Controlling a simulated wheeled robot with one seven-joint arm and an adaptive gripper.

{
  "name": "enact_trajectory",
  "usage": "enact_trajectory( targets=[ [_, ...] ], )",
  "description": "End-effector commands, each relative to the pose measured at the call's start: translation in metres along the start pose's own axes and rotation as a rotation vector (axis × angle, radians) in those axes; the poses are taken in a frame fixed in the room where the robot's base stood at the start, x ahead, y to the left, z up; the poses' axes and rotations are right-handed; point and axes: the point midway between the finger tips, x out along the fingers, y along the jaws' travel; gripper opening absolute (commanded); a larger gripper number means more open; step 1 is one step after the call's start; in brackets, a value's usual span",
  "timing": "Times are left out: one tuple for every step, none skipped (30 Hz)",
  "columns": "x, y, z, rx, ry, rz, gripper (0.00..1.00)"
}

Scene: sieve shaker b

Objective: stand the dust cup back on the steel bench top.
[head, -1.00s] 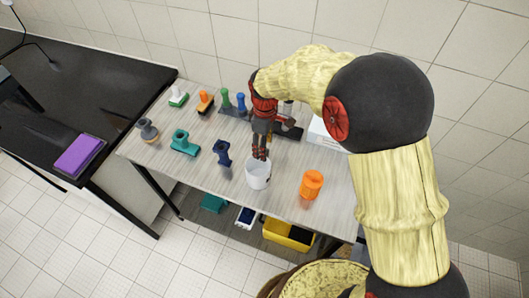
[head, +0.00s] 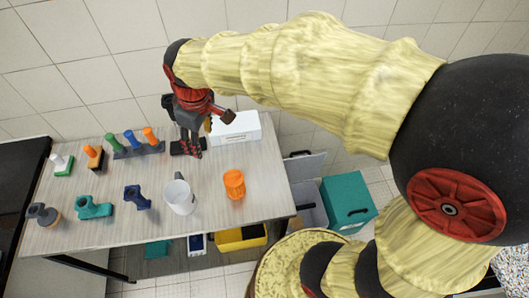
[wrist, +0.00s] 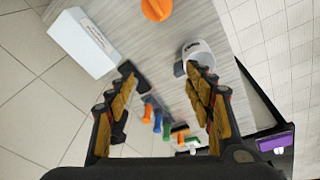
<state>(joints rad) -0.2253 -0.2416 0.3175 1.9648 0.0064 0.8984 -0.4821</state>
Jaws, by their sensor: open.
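The white cup (head: 180,197), which I take to be the dust cup, stands upright on the pale grey bench top (head: 105,222) near its front edge. Its handle is on the far side. It also shows in the wrist view (wrist: 197,72) beyond the right finger, which covers part of it. My gripper (head: 203,124) is raised above the back of the bench, apart from the cup. Its fingers (wrist: 163,88) are spread with nothing between them.
An orange knurled jar (head: 234,184) stands right of the cup, and a dark blue piece (head: 136,197) stands left. A white box (head: 236,128) sits at the back right. A brush rack (head: 138,151) and several small tools occupy the left. Yellow bin (head: 240,238) below.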

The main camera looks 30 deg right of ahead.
Motion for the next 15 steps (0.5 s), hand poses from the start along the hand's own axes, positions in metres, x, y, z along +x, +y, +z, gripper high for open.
enact_trajectory(
  targets=[
    [-0.019,0.003,0.017,0.062,0.026,0.019,0.53],
    [-0.027,0.003,0.027,0.1,0.04,0.029,0.53],
    [-0.038,0.003,0.04,0.151,0.058,0.041,0.53],
    [-0.046,0.003,0.05,0.189,0.071,0.05,0.53],
    [-0.053,0.003,0.06,0.227,0.085,0.059,0.53],
    [-0.062,0.001,0.074,0.277,0.104,0.071,0.53],
    [-0.068,0.0,0.084,0.315,0.118,0.079,0.53],
    [-0.074,-0.002,0.094,0.352,0.133,0.088,0.53],
    [-0.08,-0.004,0.107,0.401,0.152,0.098,0.53],
    [-0.084,-0.006,0.116,0.436,0.165,0.105,0.53],
    [-0.087,-0.008,0.125,0.469,0.178,0.112,0.53],
    [-0.09,-0.011,0.136,0.511,0.195,0.12,0.53],
    [-0.093,-0.013,0.143,0.541,0.207,0.126,0.53],
    [-0.095,-0.015,0.15,0.566,0.218,0.131,0.53],
    [-0.096,-0.018,0.158,0.597,0.23,0.137,0.53]
  ],
)
